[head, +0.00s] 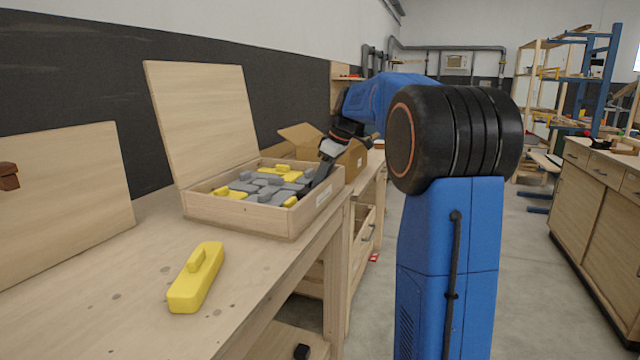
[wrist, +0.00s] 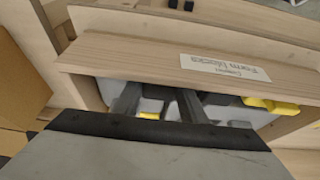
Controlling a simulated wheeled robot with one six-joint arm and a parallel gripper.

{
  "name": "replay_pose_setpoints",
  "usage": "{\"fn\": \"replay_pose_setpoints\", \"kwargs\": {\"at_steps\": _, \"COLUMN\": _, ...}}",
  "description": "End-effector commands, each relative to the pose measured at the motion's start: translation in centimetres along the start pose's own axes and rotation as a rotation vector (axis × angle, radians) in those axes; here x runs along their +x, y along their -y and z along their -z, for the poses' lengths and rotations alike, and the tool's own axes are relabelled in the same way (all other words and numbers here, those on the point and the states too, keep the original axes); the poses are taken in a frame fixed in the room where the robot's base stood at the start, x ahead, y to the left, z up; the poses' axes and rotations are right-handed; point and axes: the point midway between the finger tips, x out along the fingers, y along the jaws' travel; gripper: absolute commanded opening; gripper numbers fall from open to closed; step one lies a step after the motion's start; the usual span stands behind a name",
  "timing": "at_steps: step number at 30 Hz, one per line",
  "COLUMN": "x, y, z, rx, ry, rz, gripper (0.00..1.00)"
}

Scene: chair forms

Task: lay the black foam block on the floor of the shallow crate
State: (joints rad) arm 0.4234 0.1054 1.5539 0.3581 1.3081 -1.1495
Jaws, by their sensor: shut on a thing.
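The shallow crate (head: 260,215) is a pale wooden box on the workbench, its lid tilted open at the back. Grey and yellow foam blocks fill much of it. My gripper (head: 322,174) reaches down inside its right end, close to the labelled wall. In the wrist view, the two dark fingers (wrist: 157,104) point into the crate (wrist: 125,52) behind that wall, apart, with grey and yellow pieces around them. The gripper is shut on a dark piece, taken as the black foam block. Its outline is hard to separate from the fingers, and its contact with the floor is hidden.
A wooden board (head: 60,200) leans at the left. The front of the bench is mostly clear.

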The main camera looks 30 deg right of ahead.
Motion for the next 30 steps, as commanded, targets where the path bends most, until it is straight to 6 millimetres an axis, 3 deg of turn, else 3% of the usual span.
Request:
{"fn": "replay_pose_setpoints", "kwargs": {"at_steps": 2, "x": 0.2, "y": 0.0, "z": -0.1, "rx": 0.000, "ry": 0.000, "rz": 0.001, "gripper": 0.14}}
{"fn": "replay_pose_setpoints", "kwargs": {"at_steps": 3, "x": 0.2, "y": 0.0, "z": -0.1, "rx": 0.000, "ry": 0.000, "rz": 0.001, "gripper": 0.45}}
{"fn": "replay_pose_setpoints", "kwargs": {"at_steps": 13, "x": 0.1, "y": 0.0, "z": 0.0, "rx": 0.000, "ry": 0.000, "rz": 0.000, "gripper": 0.46}}
{"fn": "replay_pose_setpoints", "kwargs": {"at_steps": 17, "x": -0.8, "y": -0.1, "z": 0.1, "rx": 0.000, "ry": -0.001, "rz": -0.002, "gripper": 0.46}}
{"fn": "replay_pose_setpoints", "kwargs": {"at_steps": 30, "x": -8.7, "y": -0.1, "z": 0.0, "rx": 0.000, "ry": -0.001, "rz": -0.003, "gripper": 0.46}}
